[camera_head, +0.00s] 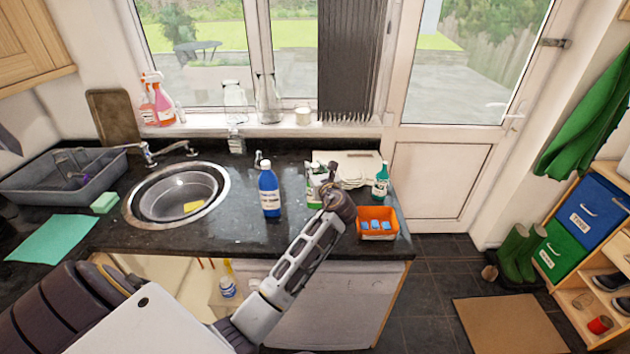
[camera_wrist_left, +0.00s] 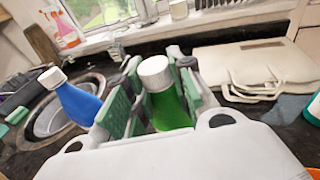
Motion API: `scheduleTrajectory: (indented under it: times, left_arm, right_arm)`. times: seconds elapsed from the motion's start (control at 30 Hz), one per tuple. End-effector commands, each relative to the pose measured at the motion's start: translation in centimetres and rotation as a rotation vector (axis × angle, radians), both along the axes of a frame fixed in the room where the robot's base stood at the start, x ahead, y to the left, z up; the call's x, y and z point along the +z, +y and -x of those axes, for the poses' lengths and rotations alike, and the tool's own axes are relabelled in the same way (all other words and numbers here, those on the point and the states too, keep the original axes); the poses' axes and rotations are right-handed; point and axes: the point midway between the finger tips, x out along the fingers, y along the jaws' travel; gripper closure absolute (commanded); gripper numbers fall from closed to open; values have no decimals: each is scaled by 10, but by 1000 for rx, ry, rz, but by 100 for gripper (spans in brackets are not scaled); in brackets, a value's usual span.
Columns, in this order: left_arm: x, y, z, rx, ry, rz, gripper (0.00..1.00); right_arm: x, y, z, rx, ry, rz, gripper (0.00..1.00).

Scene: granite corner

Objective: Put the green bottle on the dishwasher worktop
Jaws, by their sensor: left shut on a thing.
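The green bottle (camera_wrist_left: 167,108) with a silver cap stands between the fingers of my left gripper (camera_wrist_left: 152,100) in the left wrist view. The gripper is shut on it. In the head view my left gripper (camera_head: 321,184) is over the dark worktop (camera_head: 330,238) above the white dishwasher front (camera_head: 325,300). There the gripper and wrist hide most of the bottle. I cannot tell whether its base touches the worktop. My right gripper is not in view.
A blue bottle (camera_head: 269,190) stands left of my gripper. An orange tray (camera_head: 377,232) with blue blocks and a teal bottle (camera_head: 381,180) are to its right. A pale folded bag (camera_head: 352,168) lies behind. The round sink (camera_head: 178,192) is further left. Worktop between sink and blue bottle is clear.

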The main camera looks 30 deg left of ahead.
Motion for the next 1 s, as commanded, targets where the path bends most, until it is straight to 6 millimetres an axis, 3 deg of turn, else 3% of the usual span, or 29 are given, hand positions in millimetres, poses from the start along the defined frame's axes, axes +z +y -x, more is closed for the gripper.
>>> scheduleTrajectory:
  times: [0.3, 0.7, 1.0]
  left_arm:
    - [0, 0, 0, -1, -3, -2, 100]
    - [-33, 0, 0, -1, -1, -1, 100]
    - [-36, 0, 0, -1, -3, -2, 100]
  right_arm:
    - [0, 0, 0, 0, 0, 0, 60]
    - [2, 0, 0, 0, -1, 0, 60]
    - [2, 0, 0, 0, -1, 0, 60]
